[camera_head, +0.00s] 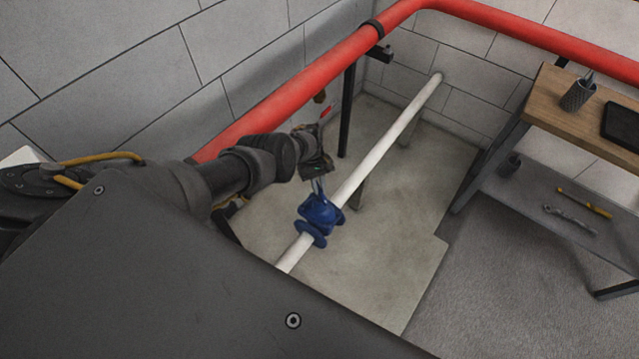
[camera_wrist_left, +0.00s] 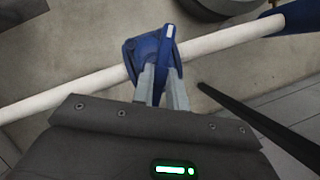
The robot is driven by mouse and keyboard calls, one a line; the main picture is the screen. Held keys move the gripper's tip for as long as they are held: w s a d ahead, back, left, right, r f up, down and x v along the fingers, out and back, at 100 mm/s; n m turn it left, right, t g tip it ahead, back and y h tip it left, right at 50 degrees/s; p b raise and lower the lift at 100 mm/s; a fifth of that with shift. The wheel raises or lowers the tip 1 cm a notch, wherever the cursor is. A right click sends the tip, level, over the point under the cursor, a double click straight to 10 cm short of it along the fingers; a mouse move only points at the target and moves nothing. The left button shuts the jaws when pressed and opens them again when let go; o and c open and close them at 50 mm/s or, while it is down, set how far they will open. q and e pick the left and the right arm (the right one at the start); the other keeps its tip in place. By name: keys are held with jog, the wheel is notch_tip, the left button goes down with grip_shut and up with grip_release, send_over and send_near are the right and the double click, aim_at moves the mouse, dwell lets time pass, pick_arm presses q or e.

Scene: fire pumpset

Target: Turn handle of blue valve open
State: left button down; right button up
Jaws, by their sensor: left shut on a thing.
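The blue valve (camera_head: 320,215) sits on a white pipe (camera_head: 376,157) that runs low over a pale floor slab. In the left wrist view, the valve body (camera_wrist_left: 143,50) is beside its blue handle (camera_wrist_left: 167,45), which has a pale end. My left gripper (camera_head: 318,187) reaches down to the top of the valve from above. In the left wrist view, its grey fingers (camera_wrist_left: 161,78) are closed on the handle, covering part of it. My right gripper is not in view.
A thick red pipe (camera_head: 310,85) runs along the wall above the white pipe, with a dark support post (camera_head: 347,110). A workbench (camera_head: 560,110) stands at the right, with a cup (camera_head: 578,95) on top and tools on its lower shelf. The floor between is clear.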

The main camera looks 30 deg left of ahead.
pick_arm(q)
jog(key=n+p, duration=0.1)
jog(key=n, duration=0.1)
jog(key=n+t, duration=0.1)
jog(key=n, duration=0.1)
jog(key=n+t+h+p, duration=0.1)
jog(key=shift+s+n+p, duration=0.3)
jog(key=shift+n+p, duration=0.05)
jog(key=shift+n, duration=0.05)
jog(key=shift+f, duration=0.1)
dwell(0.3)
jog(key=c, duration=1.4)
grip_release()
jog(key=shift+w+r, duration=0.1)
jog(key=shift+r, duration=0.15)
